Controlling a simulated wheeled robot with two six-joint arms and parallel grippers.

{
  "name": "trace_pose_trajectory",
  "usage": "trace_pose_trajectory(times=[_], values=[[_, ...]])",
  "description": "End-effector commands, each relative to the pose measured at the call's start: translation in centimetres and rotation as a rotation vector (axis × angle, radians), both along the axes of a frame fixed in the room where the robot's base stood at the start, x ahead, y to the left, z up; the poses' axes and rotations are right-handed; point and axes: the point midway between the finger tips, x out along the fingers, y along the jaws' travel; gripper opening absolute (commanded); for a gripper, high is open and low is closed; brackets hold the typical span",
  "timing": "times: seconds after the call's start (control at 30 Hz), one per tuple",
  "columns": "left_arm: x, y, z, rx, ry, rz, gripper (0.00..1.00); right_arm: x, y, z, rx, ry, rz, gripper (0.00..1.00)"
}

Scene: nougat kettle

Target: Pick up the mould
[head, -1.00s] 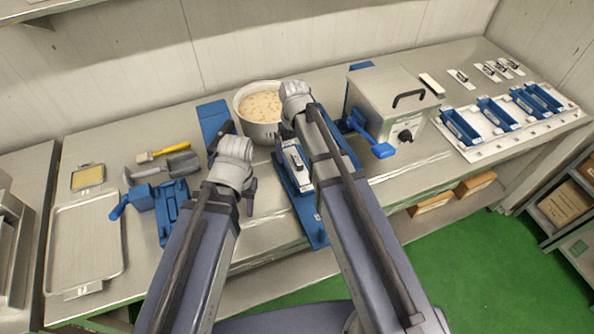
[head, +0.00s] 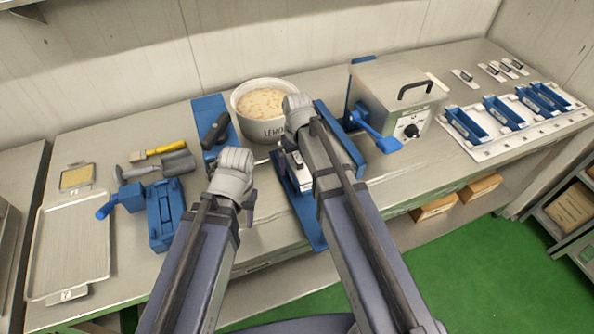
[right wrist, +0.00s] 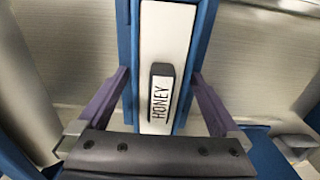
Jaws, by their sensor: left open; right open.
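The mould is a long blue trough with a white top and a dark-framed label reading HONEY (right wrist: 160,98). In the head view the mould (head: 299,172) lies on a blue stand, partly hidden by my right arm. My right gripper (right wrist: 158,78) is open, with one purple finger along each long side of the mould; I cannot tell whether they touch it. In the head view the right fingers are mostly hidden by the wrist. My left gripper (head: 248,203) is open, low over the table front, left of the mould; its fingers are partly hidden.
A white rack (head: 490,148) with several blue moulds is further right. A flat tray (head: 72,245) and tools lie left.

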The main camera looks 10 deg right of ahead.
Motion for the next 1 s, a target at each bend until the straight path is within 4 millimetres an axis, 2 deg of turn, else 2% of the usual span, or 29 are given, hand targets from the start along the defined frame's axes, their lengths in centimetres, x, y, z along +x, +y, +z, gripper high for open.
trace_pose_trajectory(times=[0.1, 0.9, 1.0], values=[[0.0, 0.0, 0.12, 0.0, 0.0, 0.0, 0.45, 0.0, 0.02, 0.12, 0.0, 0.0, 0.0, 0.99], [0.0, 0.0, 0.11, 0.0, 0.0, 0.0, 0.45, 0.0, 0.02, 0.11, 0.0, 0.0, 0.0, 0.09], [0.0, 0.0, 0.11, 0.0, 0.0, 0.0, 0.45, -0.01, 0.02, 0.11, 0.0, 0.0, 0.0, 0.0]])
